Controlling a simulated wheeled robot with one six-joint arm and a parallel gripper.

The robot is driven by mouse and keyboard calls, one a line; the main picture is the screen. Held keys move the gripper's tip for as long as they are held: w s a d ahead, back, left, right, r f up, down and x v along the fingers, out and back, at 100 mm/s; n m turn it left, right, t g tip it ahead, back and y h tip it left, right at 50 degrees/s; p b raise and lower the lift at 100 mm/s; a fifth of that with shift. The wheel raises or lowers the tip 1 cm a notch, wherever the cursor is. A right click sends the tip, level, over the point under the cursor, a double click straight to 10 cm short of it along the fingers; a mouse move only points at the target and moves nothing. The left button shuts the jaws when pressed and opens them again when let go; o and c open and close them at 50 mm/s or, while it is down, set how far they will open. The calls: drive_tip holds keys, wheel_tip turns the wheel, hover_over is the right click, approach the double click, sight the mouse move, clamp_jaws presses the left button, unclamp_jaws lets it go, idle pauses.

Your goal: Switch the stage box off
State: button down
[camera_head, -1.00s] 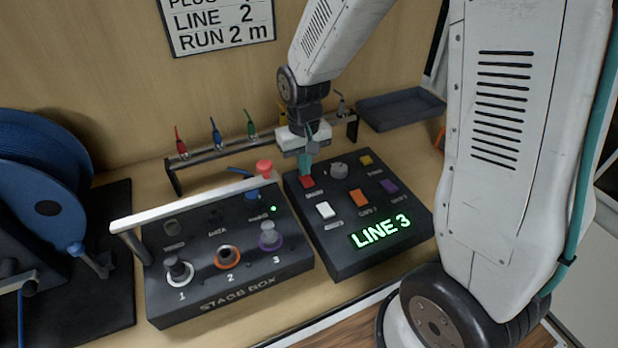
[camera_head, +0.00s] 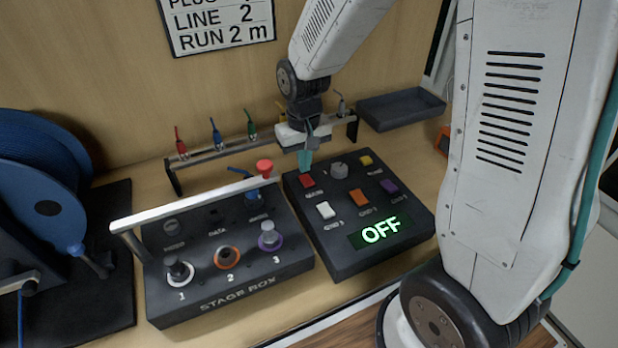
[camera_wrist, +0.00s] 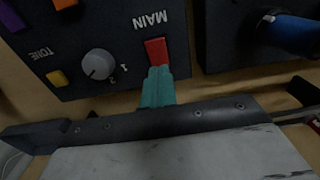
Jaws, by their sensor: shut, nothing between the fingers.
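The stage box (camera_head: 180,295) is a black box with a white handle bar, at the front left of the bench. No green lamp is lit on it. To its right is a black control panel (camera_head: 345,262) whose display (camera_head: 381,231) reads OFF in green. Its red MAIN button (camera_head: 307,181) is at the far left corner; it also shows in the wrist view (camera_wrist: 156,51). My gripper (camera_head: 305,160) is shut and empty, with teal fingertips (camera_wrist: 158,86) pointing down at the red button's edge. I cannot tell whether they touch it.
A red knob (camera_head: 264,167) stands behind the stage box. A rack (camera_head: 205,158) with coloured plugs runs behind both boxes. A dark tray (camera_head: 400,108) lies at the back right. A blue cable reel (camera_head: 45,180) stands on the left.

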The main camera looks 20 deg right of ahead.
sight(312, 187)
drive_tip(key=shift+r, duration=2.45)
drive_tip(key=s+d+r, duration=0.1)
drive_tip(key=s+r, duration=0.3)
drive_tip(key=s, duration=0.3)
drive_tip(key=s+d+r+t, duration=0.1)
drive_tip(key=s+r, duration=0.3)
drive_tip(key=s, duration=0.4)
drive_tip(key=s+d+r, duration=0.1)
drive_tip(key=s+r, duration=0.4)
drive_tip(key=s, duration=0.3)
drive_tip(key=shift+d, duration=0.35)
